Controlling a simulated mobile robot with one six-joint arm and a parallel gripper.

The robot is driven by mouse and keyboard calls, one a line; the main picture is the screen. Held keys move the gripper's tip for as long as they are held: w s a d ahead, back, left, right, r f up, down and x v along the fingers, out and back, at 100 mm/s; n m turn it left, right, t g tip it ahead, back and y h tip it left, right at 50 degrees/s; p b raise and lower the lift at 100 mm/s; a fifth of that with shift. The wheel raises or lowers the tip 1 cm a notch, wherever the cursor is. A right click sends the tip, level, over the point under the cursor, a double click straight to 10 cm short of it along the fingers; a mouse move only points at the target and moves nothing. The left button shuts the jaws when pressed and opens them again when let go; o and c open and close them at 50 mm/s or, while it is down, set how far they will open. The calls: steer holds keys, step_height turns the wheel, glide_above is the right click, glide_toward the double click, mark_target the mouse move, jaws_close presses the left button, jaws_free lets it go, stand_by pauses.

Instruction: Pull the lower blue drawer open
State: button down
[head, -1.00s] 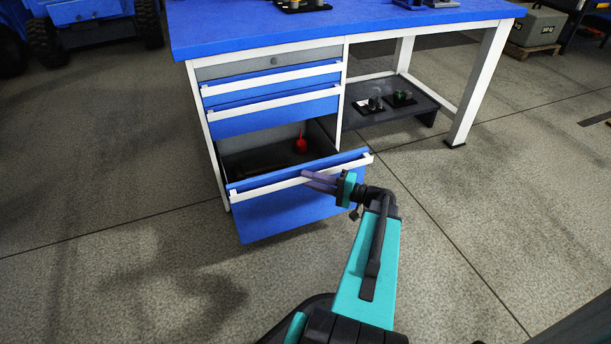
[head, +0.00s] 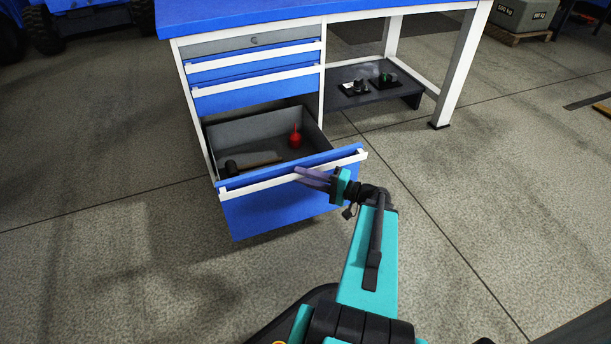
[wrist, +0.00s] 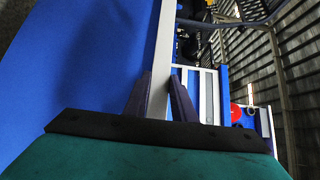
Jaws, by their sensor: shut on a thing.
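The lower blue drawer (head: 275,208) is pulled well out of the workbench cabinet. Its white handle bar (head: 250,185) runs along the top of its front. My gripper (head: 300,176) is at the right half of this handle, shut on it. In the wrist view the two dark fingers (wrist: 160,98) stand on either side of the white handle (wrist: 163,60), with the blue drawer front (wrist: 75,70) on the left. Inside the drawer lie a hammer (head: 250,164) with a dark head and a red bottle-like item (head: 295,136).
Two closed blue drawers (head: 255,78) sit above, under the blue benchtop (head: 250,14). A dark lower shelf (head: 345,101) at the right holds small black fixtures. A white table leg (head: 460,70) stands right of it.

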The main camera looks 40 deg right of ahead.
steer(key=shift+d, duration=0.15)
steer(key=c, duration=1.5)
jaws_free()
steer(key=shift+c, duration=0.2)
steer(key=shift+o, duration=0.3)
steer(key=shift+w, duration=0.1)
steer(key=shift+a, duration=0.2)
steer(key=p+v, duration=0.3)
steer(key=v, duration=1.1)
steer(key=shift+p, duration=0.3)
steer(key=shift+w, duration=0.1)
